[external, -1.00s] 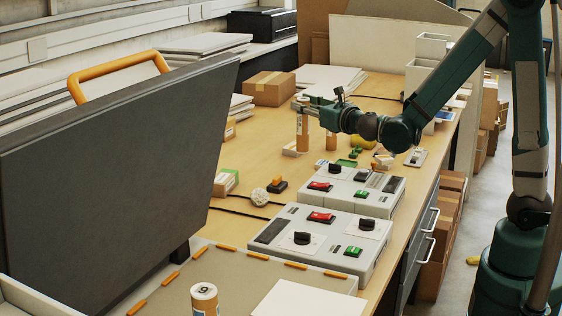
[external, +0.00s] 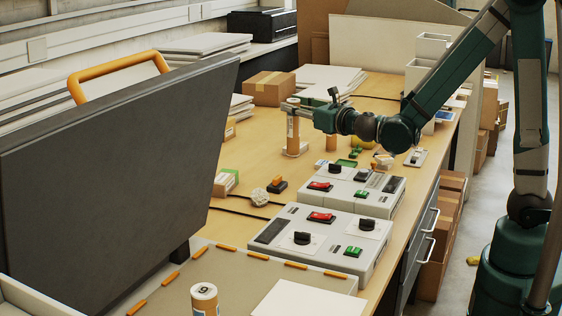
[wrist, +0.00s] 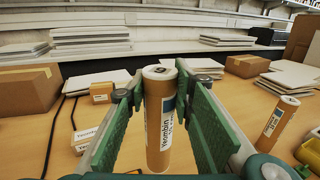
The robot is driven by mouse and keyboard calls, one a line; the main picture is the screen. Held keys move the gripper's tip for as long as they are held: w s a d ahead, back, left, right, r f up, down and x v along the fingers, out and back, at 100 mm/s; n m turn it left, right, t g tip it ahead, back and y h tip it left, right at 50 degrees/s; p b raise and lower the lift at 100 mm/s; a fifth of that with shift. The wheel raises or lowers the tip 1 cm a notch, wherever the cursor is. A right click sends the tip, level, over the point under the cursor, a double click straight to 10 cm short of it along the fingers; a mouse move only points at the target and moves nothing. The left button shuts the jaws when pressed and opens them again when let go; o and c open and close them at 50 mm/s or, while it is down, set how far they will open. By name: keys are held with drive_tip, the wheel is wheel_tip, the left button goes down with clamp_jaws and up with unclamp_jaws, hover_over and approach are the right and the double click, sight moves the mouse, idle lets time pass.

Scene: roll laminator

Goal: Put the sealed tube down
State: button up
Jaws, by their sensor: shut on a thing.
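A brown cardboard tube (external: 293,133) with a pale top and a white and blue label stands upright in my gripper (external: 296,107). In the wrist view the tube (wrist: 159,130) is between the two green fingers of my gripper (wrist: 150,85), which are shut on it. Its label reads "Yeombin". In the external view its lower end is close to the tabletop, over or beside a small white block. I cannot tell whether it touches.
A second, similar tube (wrist: 280,120) stands to the right on the table. A cardboard box (external: 270,88) and stacked sheets (external: 330,78) are behind. Control boxes (external: 322,240) and another tube (external: 204,301) are in front.

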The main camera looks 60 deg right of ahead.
drive_tip(key=s+a+r+n+y+p, duration=0.15)
drive_tip(key=a+y, duration=0.25)
drive_tip(key=a, duration=0.9)
drive_tip(key=s+a+r+n+y+p, duration=0.1)
drive_tip(key=s+a+r+n+y, duration=0.15)
drive_tip(key=a, duration=0.95)
drive_tip(key=s+a+r+n+y+p, duration=0.1)
drive_tip(key=a+n+y+p, duration=0.3)
drive_tip(key=a, duration=0.9)
drive_tip(key=s+a+n+g+y, duration=0.3)
drive_tip(key=s+a, duration=0.5)
drive_tip(key=a, duration=0.7)
drive_tip(key=s+a+n+g+y+b, duration=0.1)
drive_tip(key=s+a+n+g+y, duration=0.2)
drive_tip(key=s+a, duration=0.6)
drive_tip(key=s+a+n+g+y+b, duration=0.1)
drive_tip(key=s+a+n+g+y, duration=0.2)
drive_tip(key=a, duration=1.9)
drive_tip(key=s+g+y, duration=0.1)
drive_tip(key=s+y, duration=0.2)
drive_tip(key=s, duration=0.3)
drive_tip(key=shift+s+r+n, duration=0.2)
drive_tip(key=shift+s+n, duration=0.05)
drive_tip(key=shift+n, duration=0.05)
drive_tip(key=shift+a+f, duration=0.1)
drive_tip(key=shift+f, duration=0.05)
drive_tip(key=shift+f+b, duration=0.6)
drive_tip(key=shift+f, duration=2.15)
